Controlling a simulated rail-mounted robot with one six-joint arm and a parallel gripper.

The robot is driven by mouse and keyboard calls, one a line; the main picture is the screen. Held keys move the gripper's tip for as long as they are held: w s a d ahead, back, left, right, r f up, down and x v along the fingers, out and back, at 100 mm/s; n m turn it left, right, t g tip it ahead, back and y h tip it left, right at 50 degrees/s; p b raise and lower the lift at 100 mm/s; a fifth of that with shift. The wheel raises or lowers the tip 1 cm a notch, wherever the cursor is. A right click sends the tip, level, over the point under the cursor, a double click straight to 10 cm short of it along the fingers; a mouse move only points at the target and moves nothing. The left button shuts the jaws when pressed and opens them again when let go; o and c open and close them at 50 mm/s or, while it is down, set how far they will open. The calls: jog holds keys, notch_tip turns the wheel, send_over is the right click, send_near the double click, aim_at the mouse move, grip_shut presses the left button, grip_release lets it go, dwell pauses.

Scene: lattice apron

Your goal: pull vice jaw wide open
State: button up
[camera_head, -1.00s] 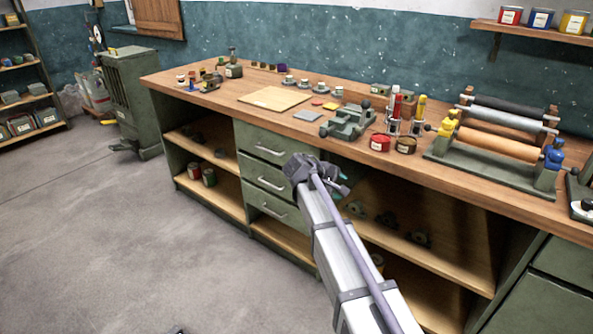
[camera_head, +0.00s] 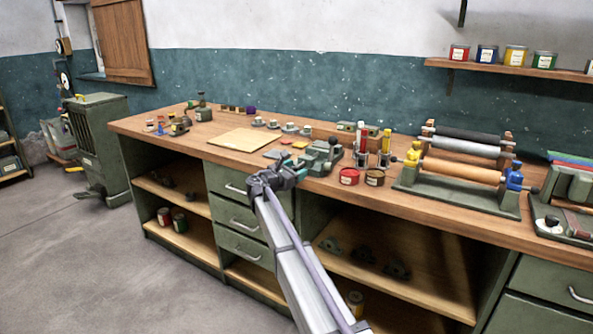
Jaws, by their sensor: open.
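My gripper (camera_head: 295,168) is at the bench's front edge, just in front and to the left of the vice. It overlaps the vice's lower left part in the picture, and I cannot tell whether they touch. The gripper is open, and I see nothing held in it. The vice's jaw gap is too small and partly hidden to make out.
A roller stand (camera_head: 460,200) is farther right. A wooden board (camera_head: 239,140) lies to the left. Open shelves and drawers (camera_head: 238,214) are below the bench top.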

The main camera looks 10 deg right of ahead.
jog(key=shift+w+d, duration=0.25)
jog(key=shift+d, duration=0.1)
